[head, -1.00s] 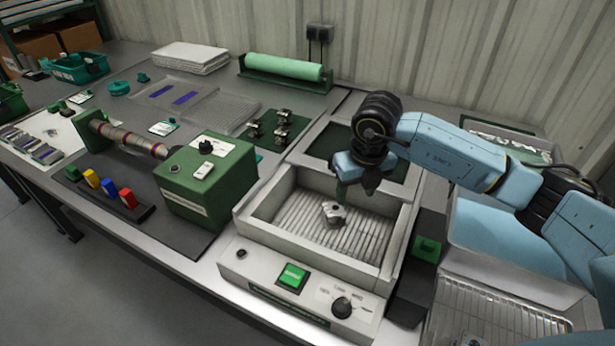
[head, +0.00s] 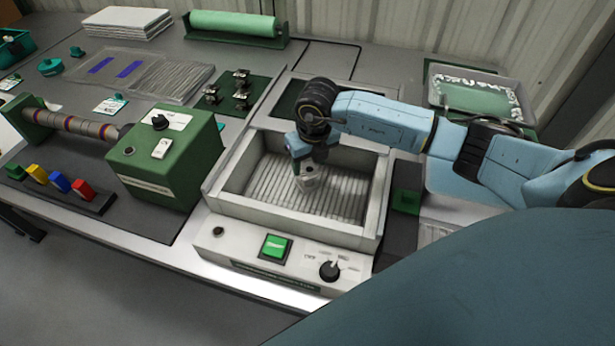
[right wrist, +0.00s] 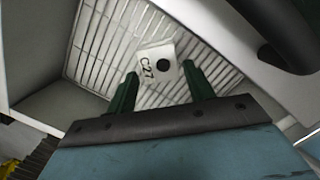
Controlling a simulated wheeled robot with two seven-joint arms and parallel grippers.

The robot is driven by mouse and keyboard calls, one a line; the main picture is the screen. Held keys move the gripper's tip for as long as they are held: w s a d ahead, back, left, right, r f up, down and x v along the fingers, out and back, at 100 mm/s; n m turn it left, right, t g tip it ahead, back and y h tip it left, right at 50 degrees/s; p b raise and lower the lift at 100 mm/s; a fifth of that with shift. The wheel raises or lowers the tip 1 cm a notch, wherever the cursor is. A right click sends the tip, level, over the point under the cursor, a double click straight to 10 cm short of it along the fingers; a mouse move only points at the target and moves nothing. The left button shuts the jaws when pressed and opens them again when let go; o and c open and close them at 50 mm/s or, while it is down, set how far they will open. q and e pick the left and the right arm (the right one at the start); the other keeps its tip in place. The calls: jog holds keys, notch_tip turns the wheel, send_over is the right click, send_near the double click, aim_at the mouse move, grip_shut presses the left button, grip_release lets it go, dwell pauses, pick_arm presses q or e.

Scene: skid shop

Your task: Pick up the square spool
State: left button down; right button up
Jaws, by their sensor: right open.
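The square spool (head: 308,178) is a small pale block on the ribbed floor of the grey basin (head: 222,196). In the right wrist view the spool (right wrist: 157,64) shows a dark round hole and the marking "C27". My right gripper (head: 303,172) reaches down into the basin, over the spool. In the right wrist view its two green fingers (right wrist: 160,84) are apart, with the spool just beyond and between their tips. I cannot tell whether they touch it. The gripper partly hides the spool in the head view. My left gripper is not in view.
The basin walls stand close around the right gripper. The basin's front panel has a green button (head: 276,247) and a black knob (head: 330,271). A green machine (head: 165,160) stands to the left. A tray with white pieces (head: 476,92) lies at the back right.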

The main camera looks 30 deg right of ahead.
aim_at(308, 171)
jog(key=f, duration=0.2)
jog(key=shift+w+a+f, duration=0.1)
jog(key=shift+w+f, duration=0.15)
jog(key=shift+f, duration=0.25)
jog(key=shift+c, duration=0.4)
jog(key=c, duration=0.8)
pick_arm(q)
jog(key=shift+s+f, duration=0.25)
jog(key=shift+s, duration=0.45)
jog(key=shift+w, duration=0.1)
pick_arm(e)
jog(key=shift+r, duration=0.1)
